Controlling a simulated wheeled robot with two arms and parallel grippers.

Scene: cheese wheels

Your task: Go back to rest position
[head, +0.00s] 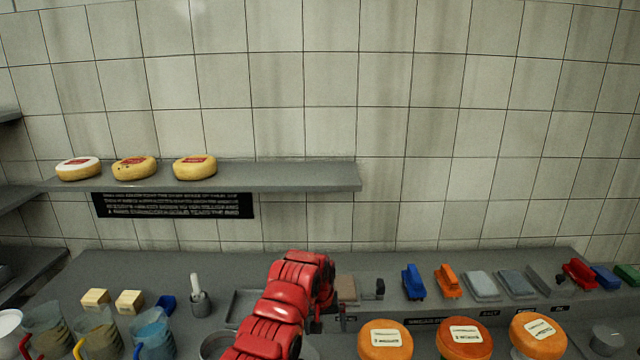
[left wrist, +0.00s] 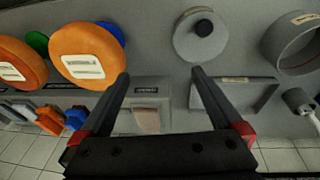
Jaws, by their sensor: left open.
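My left arm is red and comes up from the bottom middle of the head view. Its gripper (head: 322,318) is partly hidden by the arm there. In the left wrist view the gripper (left wrist: 161,75) is open, with two dark fingers apart and nothing held between them. Grey counter and a beige block (left wrist: 146,120) show between the fingers. The beige block also shows beside the gripper in the head view (head: 346,288). My right gripper is in neither view.
Orange cheese wheels (head: 385,340) lie at the front right of the counter. A lid with a black knob (left wrist: 200,40) and a tray (left wrist: 250,93) lie near the gripper. Jugs (head: 97,335) stand at left. A wall shelf (head: 290,176) holds three cheeses. Coloured brushes (head: 447,282) line the back.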

